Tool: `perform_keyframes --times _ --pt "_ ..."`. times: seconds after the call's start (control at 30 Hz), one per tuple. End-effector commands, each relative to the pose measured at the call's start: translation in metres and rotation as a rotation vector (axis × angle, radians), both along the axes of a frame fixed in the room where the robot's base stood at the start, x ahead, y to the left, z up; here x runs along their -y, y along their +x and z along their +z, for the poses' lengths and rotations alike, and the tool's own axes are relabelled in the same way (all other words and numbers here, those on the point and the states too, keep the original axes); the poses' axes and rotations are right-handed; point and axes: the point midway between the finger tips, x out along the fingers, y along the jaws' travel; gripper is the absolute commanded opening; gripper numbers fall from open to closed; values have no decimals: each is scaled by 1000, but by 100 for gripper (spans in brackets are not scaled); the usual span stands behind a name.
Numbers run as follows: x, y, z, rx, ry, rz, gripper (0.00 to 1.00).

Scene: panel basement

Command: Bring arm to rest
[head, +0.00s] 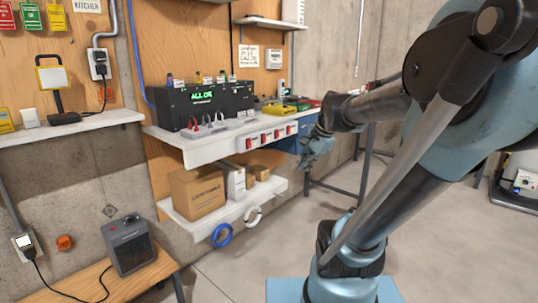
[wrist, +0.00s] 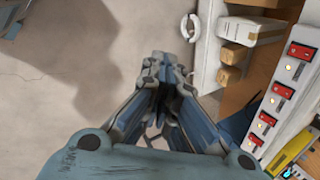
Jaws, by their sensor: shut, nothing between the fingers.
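My arm reaches from the right side of the head view across to the shelf area, with its elbow bent. My gripper (head: 308,158) hangs in the air near the right end of the white bench shelf, and it looks clear of the shelf. In the wrist view my gripper (wrist: 163,68) has its fingers together, with nothing between them. Beneath it in that view is bare concrete floor.
The white shelf (head: 215,151) carries a black panel (head: 205,103) reading "ALL OK" and several red switches. A lower shelf holds cardboard boxes (head: 197,193). A heater (head: 130,244) stands on a wooden bench at lower left. Open floor (head: 250,265) lies in front.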

Motion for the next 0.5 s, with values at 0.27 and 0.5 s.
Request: perform_keyframes --times 0.27,0.5 --pt "32 -85 -67 46 -313 494 0" --pt "57 -136 -112 39 -501 854 0"
